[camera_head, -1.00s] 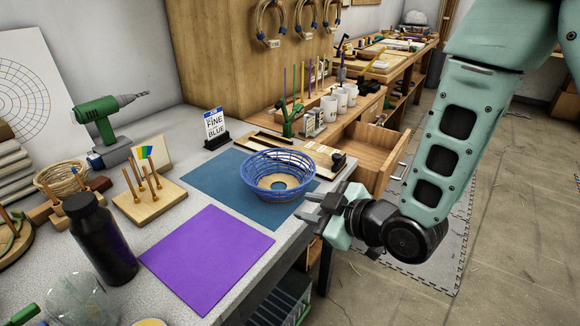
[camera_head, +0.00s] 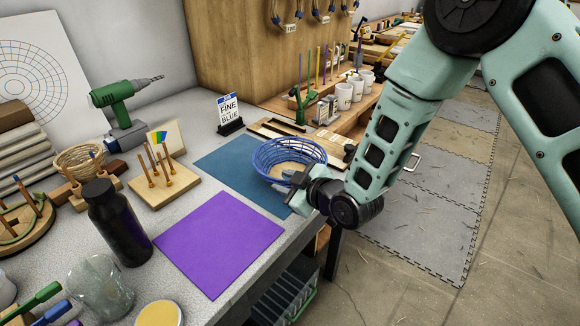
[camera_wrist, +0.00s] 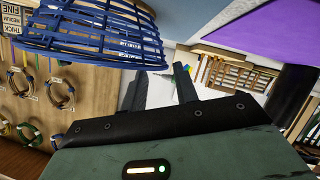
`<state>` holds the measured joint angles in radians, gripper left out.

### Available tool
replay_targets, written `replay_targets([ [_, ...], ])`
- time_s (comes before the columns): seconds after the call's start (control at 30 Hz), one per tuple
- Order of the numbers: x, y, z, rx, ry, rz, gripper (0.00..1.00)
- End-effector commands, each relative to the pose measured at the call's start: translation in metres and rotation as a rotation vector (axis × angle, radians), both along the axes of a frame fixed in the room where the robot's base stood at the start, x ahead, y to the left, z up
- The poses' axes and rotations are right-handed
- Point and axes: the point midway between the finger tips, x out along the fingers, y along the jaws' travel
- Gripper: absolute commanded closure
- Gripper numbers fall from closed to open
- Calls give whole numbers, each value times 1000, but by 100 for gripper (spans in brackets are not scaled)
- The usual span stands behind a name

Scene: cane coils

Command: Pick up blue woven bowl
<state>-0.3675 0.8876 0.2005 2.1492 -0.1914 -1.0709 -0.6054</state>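The blue woven bowl (camera_head: 277,165) sits on the blue mat (camera_head: 228,168) near the bench's right edge. My gripper (camera_head: 292,187) is at the bowl's near right side, close against it in the head view and covering part of its lower wall. Whether a finger touches the bowl cannot be told.
A purple mat (camera_head: 218,240) lies in front of the blue one. A "FINE BLUE" sign (camera_head: 229,110) and a wooden tray (camera_head: 270,130) stand behind the bowl. A peg block (camera_head: 160,185), black bottle (camera_head: 118,225) and green drill (camera_head: 120,100) are to the left.

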Motion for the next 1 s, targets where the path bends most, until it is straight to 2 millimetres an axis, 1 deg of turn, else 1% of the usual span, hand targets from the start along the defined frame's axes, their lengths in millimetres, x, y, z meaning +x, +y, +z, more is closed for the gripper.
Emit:
replay_targets([
  [0.2, 25, 16, -5, 1, 1, 0, 70],
  [0.33, 34, 26, -11, 1, -1, 0, 70],
  [0.63, 38, 29, -15, 0, 1, 1, 70],
  [0.67, 38, 29, -15, 0, 1, 1, 76],
  [0.7, 38, 29, -15, 0, 0, 0, 87],
  [0.73, 38, 28, -14, 0, 0, 0, 95],
  [0.77, 38, 28, -14, 0, 0, 0, 100],
  [1.0, 38, 28, -14, 0, 0, 0, 100],
])
